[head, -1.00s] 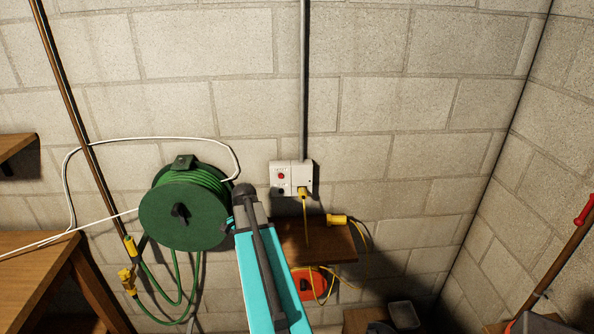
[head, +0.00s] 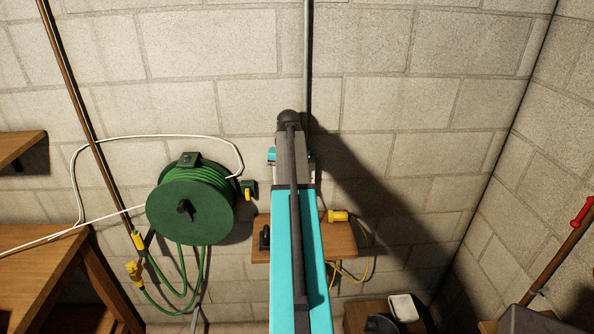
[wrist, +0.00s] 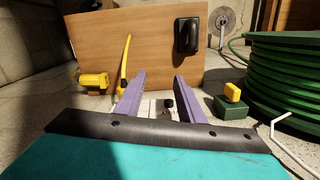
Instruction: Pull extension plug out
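A yellow cord (wrist: 124,62) hangs in front of the wooden shelf, and its lower end in the wrist view passes behind my left finger. The extension plug on the wall outlet is hidden by my arm in the head view, and I cannot make it out in the wrist view. I cannot tell whether a finger touches the plug.
A green hose reel (head: 190,210) hangs close on the left, beside a green box with a yellow part (head: 248,194). The wall to the right is clear.

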